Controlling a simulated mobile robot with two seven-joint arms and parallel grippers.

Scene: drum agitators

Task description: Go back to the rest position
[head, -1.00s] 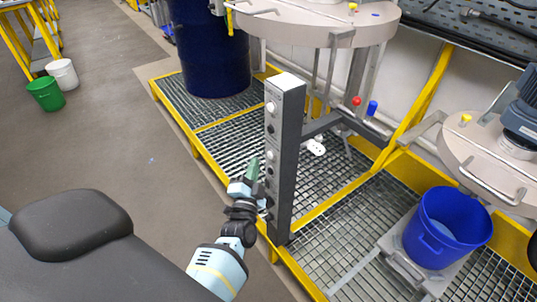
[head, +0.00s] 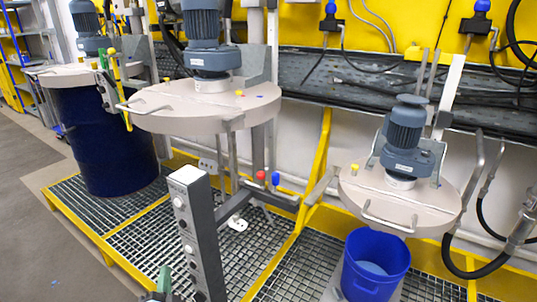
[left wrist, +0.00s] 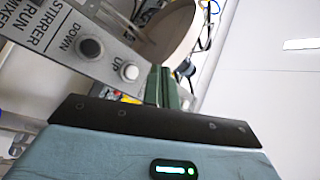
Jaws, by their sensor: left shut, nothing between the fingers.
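My left gripper (head: 163,283) shows only by its green fingertips at the bottom edge of the head view, just left of the grey control post (head: 204,240). Its fingers (left wrist: 165,88) are together and empty in the left wrist view. There, the panel (left wrist: 62,45) carries the labels UP, DOWN, STIRRER and RUN, with a white and a dark button, and lies behind and left of the fingers. I cannot tell the exact gap between fingers and post. My right gripper is not in view.
An agitator with a round lid (head: 205,106) stands behind the post, with a dark blue drum (head: 100,140) to its left. A second agitator lid (head: 400,203) is above a blue bucket (head: 372,268) at right. Yellow-edged grating (head: 150,235) covers the floor; the grey floor (head: 40,240) at left is clear.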

